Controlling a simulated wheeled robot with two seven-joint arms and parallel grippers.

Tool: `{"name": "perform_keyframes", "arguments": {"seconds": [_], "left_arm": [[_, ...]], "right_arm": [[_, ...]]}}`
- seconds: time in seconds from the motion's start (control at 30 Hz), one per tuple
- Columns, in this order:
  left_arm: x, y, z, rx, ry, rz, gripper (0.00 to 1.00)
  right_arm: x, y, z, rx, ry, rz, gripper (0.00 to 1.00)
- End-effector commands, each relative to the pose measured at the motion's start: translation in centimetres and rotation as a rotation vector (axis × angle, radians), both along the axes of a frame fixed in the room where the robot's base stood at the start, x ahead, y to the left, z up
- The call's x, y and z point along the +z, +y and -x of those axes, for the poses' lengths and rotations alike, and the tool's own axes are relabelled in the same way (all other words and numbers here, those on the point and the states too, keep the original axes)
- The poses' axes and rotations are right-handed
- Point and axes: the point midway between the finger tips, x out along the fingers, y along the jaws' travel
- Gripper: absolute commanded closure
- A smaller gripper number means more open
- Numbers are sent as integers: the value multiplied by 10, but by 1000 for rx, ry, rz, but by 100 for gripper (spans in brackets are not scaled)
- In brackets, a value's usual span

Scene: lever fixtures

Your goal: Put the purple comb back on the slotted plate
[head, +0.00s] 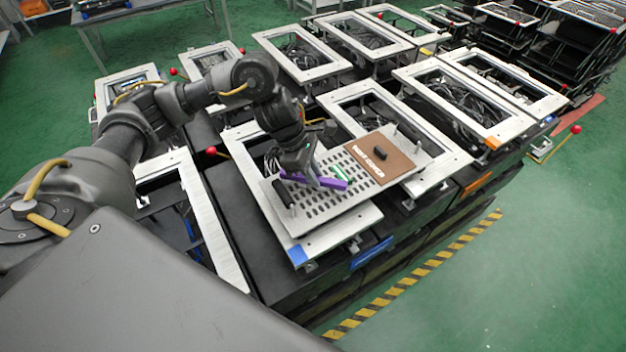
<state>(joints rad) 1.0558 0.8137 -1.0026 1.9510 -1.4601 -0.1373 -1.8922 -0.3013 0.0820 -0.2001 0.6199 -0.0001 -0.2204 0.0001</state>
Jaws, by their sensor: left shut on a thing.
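The purple comb (336,183) is a long thin bar at the middle of the head view. My left gripper (312,180) is shut on it, over the light slotted plate (318,209). The comb lies just above or on the plate; I cannot tell whether it touches. The plate has rows of dark slots and sits on a metal frame. A small green piece (343,172) shows beside the comb. My gripper hides part of the comb and the plate's back left part. My right gripper is not in view.
Green floor lies clear at right.

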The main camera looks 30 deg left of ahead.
Motion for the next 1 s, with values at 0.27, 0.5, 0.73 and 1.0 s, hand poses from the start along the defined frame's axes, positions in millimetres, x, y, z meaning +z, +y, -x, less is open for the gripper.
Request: {"name": "perform_keyframes", "arguments": {"seconds": [0.27, 0.5, 0.73, 1.0], "left_arm": [[-11, 0, 0, 0, -1, 1, 100], [-15, 0, 0, -1, -2, 1, 81], [-14, 0, 0, 0, -1, 1, 61], [-10, 0, 0, -1, -2, 1, 61]], "right_arm": [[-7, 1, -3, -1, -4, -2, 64], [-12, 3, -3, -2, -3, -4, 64], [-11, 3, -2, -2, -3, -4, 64], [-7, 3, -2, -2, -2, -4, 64]]}}
